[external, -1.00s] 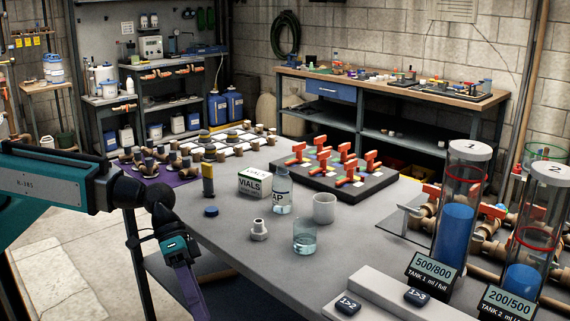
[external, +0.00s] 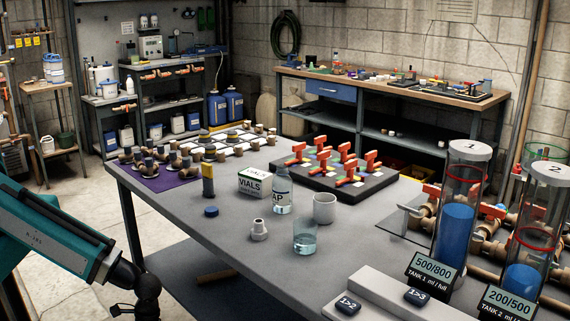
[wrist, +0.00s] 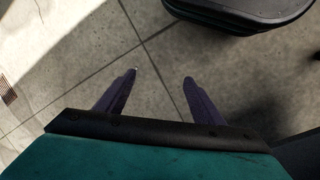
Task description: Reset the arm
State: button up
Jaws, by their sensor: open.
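My gripper (wrist: 160,76) shows in the wrist view with its two purple fingers apart and nothing between them. It points down over the tiled concrete floor (wrist: 150,50). In the external view my arm is at the lower left, off the near left side of the grey table, and the fingers are hidden or out of the frame.
Two tanks (external: 457,220) stand at the right. Floor left of the table is free.

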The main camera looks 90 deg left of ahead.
jog(key=s+a+f+g+y+b, duration=0.1)
jog(key=s+a+f+g, duration=0.1)
jog(key=s+f, duration=0.4)
jog(key=s+a+f+m+g+y+b, duration=0.1)
jog(key=s+a+f, duration=0.4)
jog(key=s, duration=0.5)
jog(key=shift+s+f+g+y+b, duration=0.2)
jog(key=shift+f+g+y+b, duration=0.15)
jog(key=shift+g+b, duration=0.25)
